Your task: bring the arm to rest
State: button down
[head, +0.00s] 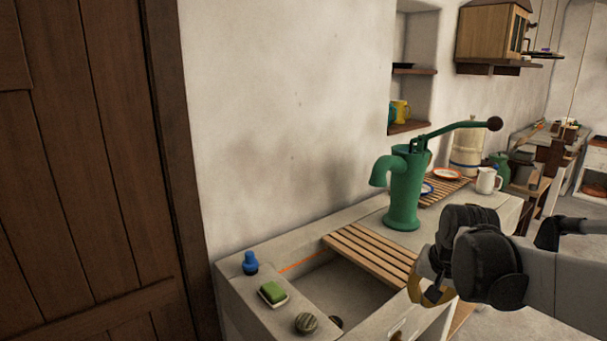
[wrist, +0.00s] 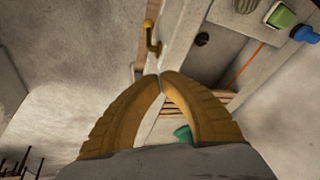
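My gripper (head: 418,292) is at the end of my arm, which reaches in from the right in the head view. It appears over the front edge of the stone sink (head: 240,300). In the wrist view its two yellow-brown fingers (wrist: 161,75) arch together and their tips meet. Nothing shows between the tips, so it looks shut and empty. The gap below the tips shows pale counter and a bit of the green pump (wrist: 183,133).
The green hand pump (head: 404,190) stands behind a slatted wooden rack (head: 370,252) on the sink. A green soap on a dish (head: 273,292), a blue-topped bottle (head: 250,262) and a round scrubber (head: 306,323) sit at the left. A white jug (head: 487,181) stands farther back.

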jog(key=s+a+n+t, duration=0.1)
jog(key=s+a+n, duration=0.1)
jog(key=s, duration=0.7)
jog(key=s+a+n+t, duration=0.1)
jog(key=s+a+n, duration=0.2)
jog(key=s, duration=0.6)
jog(key=shift+a+r+t, duration=0.2)
jog(key=shift+a+t, duration=0.1)
jog(key=shift+a, duration=0.55)
